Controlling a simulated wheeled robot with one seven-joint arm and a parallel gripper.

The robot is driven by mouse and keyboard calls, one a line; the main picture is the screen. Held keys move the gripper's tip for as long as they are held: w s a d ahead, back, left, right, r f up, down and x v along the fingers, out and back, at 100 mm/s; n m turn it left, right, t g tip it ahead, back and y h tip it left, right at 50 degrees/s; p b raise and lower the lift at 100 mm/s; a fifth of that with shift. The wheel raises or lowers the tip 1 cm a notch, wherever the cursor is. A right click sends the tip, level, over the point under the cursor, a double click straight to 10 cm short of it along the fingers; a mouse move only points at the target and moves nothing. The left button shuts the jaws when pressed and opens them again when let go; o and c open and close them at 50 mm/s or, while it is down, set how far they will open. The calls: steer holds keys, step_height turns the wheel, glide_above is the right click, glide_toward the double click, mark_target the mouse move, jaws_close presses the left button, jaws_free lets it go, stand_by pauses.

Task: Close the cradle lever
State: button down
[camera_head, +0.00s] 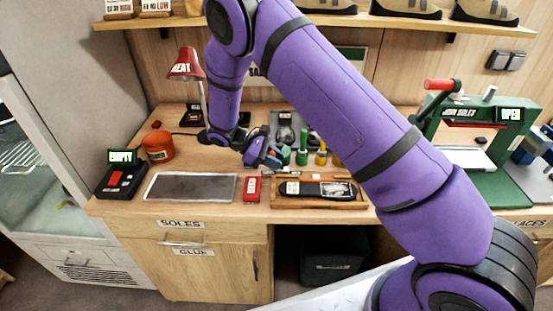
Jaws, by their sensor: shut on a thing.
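The wooden cradle (345,204) lies on the bench right of centre, holding a dark sole (305,188) and a pale patterned piece (336,189). My gripper (272,163) is low over the bench at the cradle's back left corner, fingers pointing down and to the right. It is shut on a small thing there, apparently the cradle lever. The lever is too small and too covered by the fingers to tell its angle.
A red item (252,189) and a grey mat (190,187) lie left of the cradle. Green and yellow bottles (302,154) stand close behind my gripper. A green press (470,118) with a red-handled lever, reading OPEN, stands at right. An orange pot (157,147) stands at left.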

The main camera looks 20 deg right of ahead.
stand_by(0.4)
steer(key=c, duration=1.3)
jaws_free()
steer(key=shift+o, duration=0.2)
steer(key=shift+a, duration=0.1)
steer(key=v, duration=1)
steer(key=shift+w+a+r, duration=0.2)
steer(key=shift+a, duration=0.05)
